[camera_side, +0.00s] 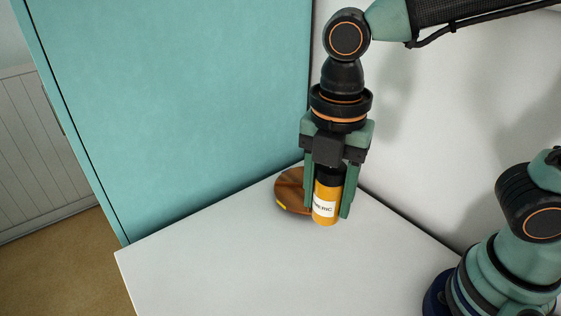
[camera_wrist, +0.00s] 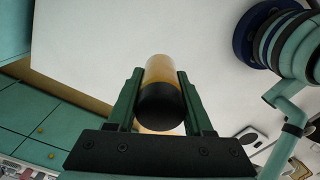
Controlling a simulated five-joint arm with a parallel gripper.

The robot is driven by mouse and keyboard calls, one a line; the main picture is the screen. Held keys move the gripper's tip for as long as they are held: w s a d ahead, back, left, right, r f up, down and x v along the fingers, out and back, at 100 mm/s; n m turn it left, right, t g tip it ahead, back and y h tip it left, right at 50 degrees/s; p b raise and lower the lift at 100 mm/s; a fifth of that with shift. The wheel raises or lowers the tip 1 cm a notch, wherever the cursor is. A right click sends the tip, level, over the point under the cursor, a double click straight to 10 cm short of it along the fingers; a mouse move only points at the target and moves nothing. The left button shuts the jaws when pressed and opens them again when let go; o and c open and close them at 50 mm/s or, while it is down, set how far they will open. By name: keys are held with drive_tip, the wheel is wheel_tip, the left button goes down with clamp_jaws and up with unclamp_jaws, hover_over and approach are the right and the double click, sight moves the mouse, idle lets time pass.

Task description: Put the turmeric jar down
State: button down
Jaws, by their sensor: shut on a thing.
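The turmeric jar (camera_side: 327,204) is a yellow-orange cylinder with a black lid and a white label. It is upright, at or just above the white counter (camera_side: 250,265); I cannot tell if its base touches. My gripper (camera_side: 329,200) points down and is shut on the jar, with a green finger on each side. In the wrist view the jar (camera_wrist: 161,90) sits between the two fingers of my gripper (camera_wrist: 160,95), its black lid nearest the camera.
A round brown object (camera_side: 290,190) with a small yellow mark lies on the counter just left of and behind the jar. A tall teal panel (camera_side: 180,110) stands at the left, and a white wall (camera_side: 470,110) at the right. The counter's front is clear.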

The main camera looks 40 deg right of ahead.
drive_tip(key=w+d+r, duration=0.1)
drive_tip(key=w+d, duration=0.5)
drive_tip(key=w, duration=0.4)
drive_tip(key=w+d+r, duration=0.1)
drive_tip(key=w+d, duration=0.5)
drive_tip(key=w, duration=0.5)
drive_tip(key=f, duration=1.9)
drive_tip(key=shift+s+a+f, duration=0.1)
drive_tip(key=shift+s+f, duration=0.1)
drive_tip(key=shift+f, duration=0.15)
drive_tip(key=shift+f, duration=0.1)
drive_tip(key=shift+c, duration=1.5)
unclamp_jaws()
